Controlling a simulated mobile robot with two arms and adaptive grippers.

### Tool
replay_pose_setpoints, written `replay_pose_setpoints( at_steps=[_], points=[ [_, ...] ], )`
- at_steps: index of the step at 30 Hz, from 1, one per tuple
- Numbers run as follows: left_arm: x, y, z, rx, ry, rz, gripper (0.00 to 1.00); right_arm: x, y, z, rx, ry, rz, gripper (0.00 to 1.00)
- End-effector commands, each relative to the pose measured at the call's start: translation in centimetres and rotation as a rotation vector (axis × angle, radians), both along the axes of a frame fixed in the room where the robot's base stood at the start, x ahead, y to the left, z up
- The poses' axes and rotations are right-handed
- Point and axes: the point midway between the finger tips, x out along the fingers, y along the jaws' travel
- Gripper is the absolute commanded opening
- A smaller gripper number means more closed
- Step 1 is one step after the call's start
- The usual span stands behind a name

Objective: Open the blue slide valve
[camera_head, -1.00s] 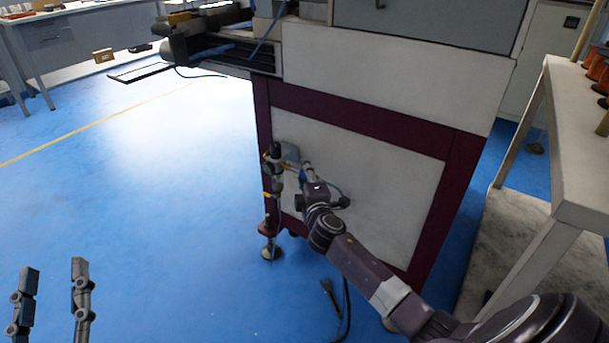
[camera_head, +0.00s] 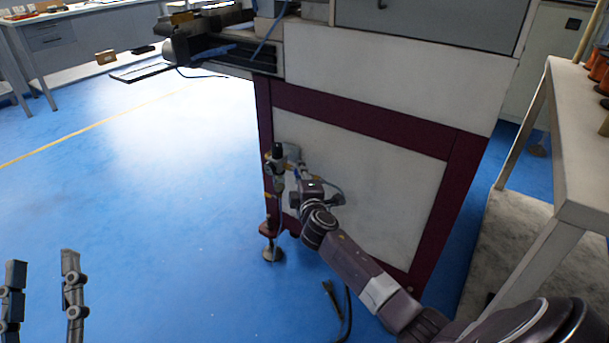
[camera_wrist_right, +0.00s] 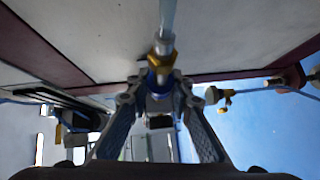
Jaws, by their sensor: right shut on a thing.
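The blue slide valve (camera_wrist_right: 156,77) sits on an air line at the machine's side, below a brass fitting (camera_wrist_right: 160,62) in the right wrist view. My right gripper (camera_wrist_right: 157,90) is shut on it, with one finger on each side. In the head view, my right gripper (camera_head: 299,180) is at the machine's lower left corner, and the valve is too small and covered to make out clearly. I cannot tell how far its sleeve has slid. My left gripper (camera_head: 42,262) is open and empty above the floor, far from the valve.
The machine's white side panel (camera_head: 385,185) with its dark red frame stands right behind the right gripper. A dark regulator assembly (camera_head: 277,155) is close on its left. A cable plug (camera_head: 331,290) lies on the floor. A white table (camera_head: 575,150) stands at right. Floor at left is clear.

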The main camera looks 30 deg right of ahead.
Motion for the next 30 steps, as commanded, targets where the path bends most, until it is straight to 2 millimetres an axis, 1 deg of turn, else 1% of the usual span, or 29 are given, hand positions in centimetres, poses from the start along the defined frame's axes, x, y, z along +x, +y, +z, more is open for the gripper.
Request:
replay_pose_setpoints(
  at_steps=[6, 7, 12, 20, 23, 26, 30],
  points=[
    [0.0, 0.0, 0.0, 0.000, 0.000, 0.000, 0.40, 0.1, 0.1, 0.1, 0.000, -0.003, 0.004, 0.00],
    [0.0, 0.0, 0.0, 0.000, 0.000, 0.000, 0.40, 0.1, 0.1, 0.2, 0.000, -0.003, 0.004, 0.21],
    [0.0, 0.0, 0.0, 0.000, 0.001, 0.000, 0.40, 0.1, 0.1, 0.2, 0.000, -0.003, 0.004, 0.39],
    [0.0, 0.0, 0.0, 0.001, 0.002, 0.000, 0.40, 0.0, 0.1, 0.1, 0.000, -0.002, 0.002, 0.39],
    [0.0, 0.0, 0.0, 0.001, 0.002, 0.000, 0.40, -0.3, 0.2, 0.1, 0.000, -0.003, 0.003, 0.39],
    [0.0, 0.0, 0.0, 0.001, 0.002, 0.000, 0.40, -1.1, 0.6, 0.2, 0.000, -0.003, 0.004, 0.39],
    [0.0, 0.0, 0.0, 0.001, 0.002, 0.000, 0.40, -3.2, 1.4, 0.4, 0.000, -0.002, 0.005, 0.39]
  ],
)
